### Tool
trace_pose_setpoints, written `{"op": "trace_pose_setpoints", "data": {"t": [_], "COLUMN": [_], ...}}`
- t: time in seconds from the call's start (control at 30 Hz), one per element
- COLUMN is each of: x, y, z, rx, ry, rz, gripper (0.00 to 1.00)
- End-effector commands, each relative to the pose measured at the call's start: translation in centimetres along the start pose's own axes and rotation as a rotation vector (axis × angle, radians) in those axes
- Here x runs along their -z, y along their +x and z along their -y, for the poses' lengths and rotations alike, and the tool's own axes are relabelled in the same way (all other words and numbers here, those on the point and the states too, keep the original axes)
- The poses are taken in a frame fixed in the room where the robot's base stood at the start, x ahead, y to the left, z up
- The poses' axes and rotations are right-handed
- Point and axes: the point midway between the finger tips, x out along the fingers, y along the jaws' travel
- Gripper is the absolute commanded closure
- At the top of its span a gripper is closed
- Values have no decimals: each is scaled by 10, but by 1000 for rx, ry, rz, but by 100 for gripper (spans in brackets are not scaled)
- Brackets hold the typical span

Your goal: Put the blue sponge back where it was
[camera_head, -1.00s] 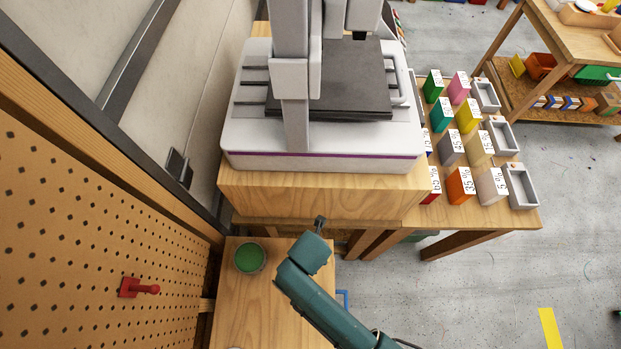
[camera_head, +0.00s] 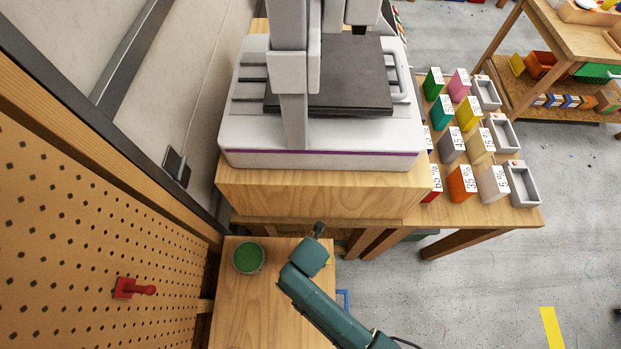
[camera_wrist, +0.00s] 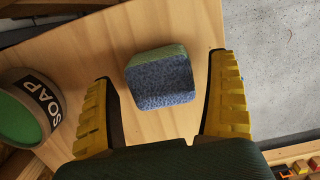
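The blue sponge (camera_wrist: 163,85) lies on the wooden bench top in the wrist view, with a blue speckled face and a green layer along its far side. My gripper (camera_wrist: 161,68) is open, with one yellow finger on each side of the sponge. A gap shows between the sponge and each finger; neither appears to touch it. In the head view the sponge cannot be made out, and my arm's end hides part of the bench (camera_head: 243,315).
A round soap container (camera_wrist: 40,104) with green contents stands left of the gripper; it also shows in the head view (camera_head: 248,257). A large white-grey machine (camera_head: 320,135) stands behind. A pegboard (camera_head: 70,230) with a red peg piece (camera_head: 130,288) bounds the left. Bench wood around the sponge is clear.

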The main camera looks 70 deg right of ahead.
Motion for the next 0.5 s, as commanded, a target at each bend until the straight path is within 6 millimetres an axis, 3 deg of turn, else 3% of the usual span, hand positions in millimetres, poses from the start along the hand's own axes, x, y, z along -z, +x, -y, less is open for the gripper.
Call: {"op": "trace_pose_setpoints", "data": {"t": [0.17, 0.27, 0.5], "x": [0, -1, -1], "y": [-2, -13, -72], "z": [0, -1, -1], "rx": [-1, -3, -3], "ry": [0, 0, -1], "rz": [0, 3, 2], "gripper": [11, 11, 11]}}
